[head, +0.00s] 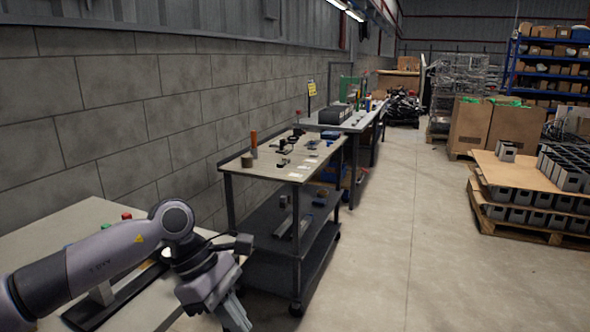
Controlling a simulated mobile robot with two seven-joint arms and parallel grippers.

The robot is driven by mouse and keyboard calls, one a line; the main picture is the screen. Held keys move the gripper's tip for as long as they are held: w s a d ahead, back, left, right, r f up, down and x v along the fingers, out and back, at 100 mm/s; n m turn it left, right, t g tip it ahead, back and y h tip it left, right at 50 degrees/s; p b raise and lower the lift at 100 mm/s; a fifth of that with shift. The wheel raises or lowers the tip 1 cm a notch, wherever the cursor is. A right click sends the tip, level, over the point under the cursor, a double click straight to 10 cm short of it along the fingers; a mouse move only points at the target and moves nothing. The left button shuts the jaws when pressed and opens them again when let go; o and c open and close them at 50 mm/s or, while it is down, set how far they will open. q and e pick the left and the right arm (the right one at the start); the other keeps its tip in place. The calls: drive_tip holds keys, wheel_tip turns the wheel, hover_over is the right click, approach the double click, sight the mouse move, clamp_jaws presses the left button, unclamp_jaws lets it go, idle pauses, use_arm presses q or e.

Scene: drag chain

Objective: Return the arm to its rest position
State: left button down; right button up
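My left arm (140,243) comes in from the left, over a light-topped table (50,232). Its elbow-like joint is raised and the wrist bends down. The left gripper (232,312) points down near the table's right edge, at the bottom of the view. Its fingers are small and partly cut off, so I cannot tell whether they are open or shut. I see nothing clearly held in it. My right arm and gripper are not in view. No drag chain can be made out clearly.
A dark fixture (90,312) lies on the near table, partly behind my arm. A shelved cart (262,168) with small parts stands just beyond the gripper. A second workbench (352,124) stands behind it. Pallets with grey bins (530,198) are at right. The middle floor is clear.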

use_arm(q)
drive_tip(key=s+d+r+n+t+h, duration=0.1)
drive_tip(key=s+d+n+t+h, duration=0.15)
drive_tip(key=d+n+h, duration=0.4)
drive_tip(key=s+d+r+n+t+h, duration=0.1)
drive_tip(key=s+d+r+n+h, duration=0.1)
drive_tip(key=s+d+n+h, duration=0.35)
drive_tip(key=w+a+f+n+t+y, duration=0.2)
drive_tip(key=a+f+n+t+y, duration=0.35)
drive_tip(key=n, duration=0.95)
drive_tip(key=w+a+f+n+t+y, duration=0.2)
drive_tip(key=a+f+n+t, duration=0.4)
drive_tip(key=n+t, duration=0.65)
drive_tip(key=s+a+f+n+g+y, duration=0.4)
drive_tip(key=s+a+f+n, duration=0.1)
drive_tip(key=s+f+n, duration=0.2)
drive_tip(key=s+a+f+n+g+y, duration=0.4)
drive_tip(key=s+a+f+n+g, duration=0.1)
drive_tip(key=f, duration=0.5)
drive_tip(key=s+a+n, duration=0.1)
drive_tip(key=s+n, duration=0.1)
drive_tip(key=n, duration=0.1)
drive_tip(key=shift+s+a+f+n, duration=0.15)
drive_tip(key=shift+s+f+n, duration=0.1)
drive_tip(key=shift+s+n, duration=0.1)
drive_tip(key=shift+a, duration=0.1)
